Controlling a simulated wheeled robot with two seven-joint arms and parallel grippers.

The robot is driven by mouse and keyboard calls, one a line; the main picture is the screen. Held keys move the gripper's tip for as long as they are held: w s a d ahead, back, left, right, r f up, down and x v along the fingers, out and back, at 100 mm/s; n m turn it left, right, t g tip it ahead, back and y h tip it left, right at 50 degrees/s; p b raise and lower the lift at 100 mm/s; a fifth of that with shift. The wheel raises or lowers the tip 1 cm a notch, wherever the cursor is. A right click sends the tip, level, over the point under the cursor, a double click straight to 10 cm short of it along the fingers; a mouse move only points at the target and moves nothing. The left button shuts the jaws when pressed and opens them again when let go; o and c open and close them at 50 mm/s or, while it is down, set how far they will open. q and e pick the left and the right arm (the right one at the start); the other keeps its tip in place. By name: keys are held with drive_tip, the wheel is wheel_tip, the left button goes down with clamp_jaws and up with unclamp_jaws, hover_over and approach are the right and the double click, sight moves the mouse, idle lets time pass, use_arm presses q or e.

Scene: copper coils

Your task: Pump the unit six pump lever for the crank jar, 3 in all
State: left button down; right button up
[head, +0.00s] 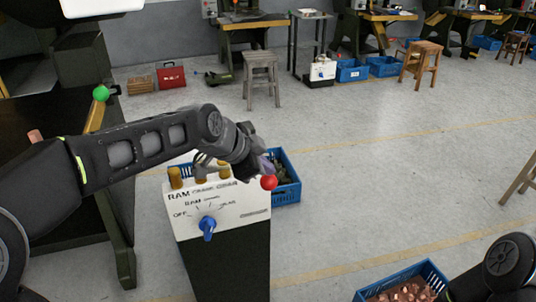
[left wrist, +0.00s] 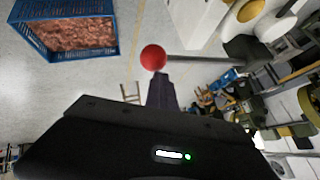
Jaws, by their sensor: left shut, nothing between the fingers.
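A pump lever with a red ball end (head: 269,183) shows at the right of a white-topped cabinet (head: 250,212) marked RAM. Brass-coloured jars (head: 175,178) stand along the cabinet's top, partly behind my arm. My left gripper (head: 263,168) is shut and empty, right at the red ball. In the left wrist view the red ball (left wrist: 153,57) sits just beyond the fingertips (left wrist: 161,80), and the lever's dark rod (left wrist: 200,59) runs right from it. Whether the fingers touch the ball is unclear. My right gripper is out of view; only part of that arm shows.
A blue knob (head: 207,227) is on the cabinet front. A blue crate (head: 287,196) stands behind the cabinet, and another blue crate (head: 433,271) holds copper pieces at lower right. A green-knobbed lever (head: 101,93) is at left. Open floor lies to the right.

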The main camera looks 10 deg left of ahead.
use_arm(q)
drive_tip(key=shift+s, duration=0.1)
wheel_tip(320, 180, up, 7)
drive_tip(key=w+p, duration=0.1)
drive_tip(key=p, duration=0.3)
drive_tip(key=shift+a+p, duration=0.25)
drive_tip(key=shift+p, duration=0.15)
idle(0.4)
drive_tip(key=shift+r, duration=0.15)
drive_tip(key=r+p, duration=0.2)
drive_tip(key=r, duration=0.1)
drive_tip(key=r+p, duration=0.1)
drive_tip(key=shift+w+a+r, duration=0.2)
drive_tip(key=shift+w+r, duration=0.15)
idle(2.6)
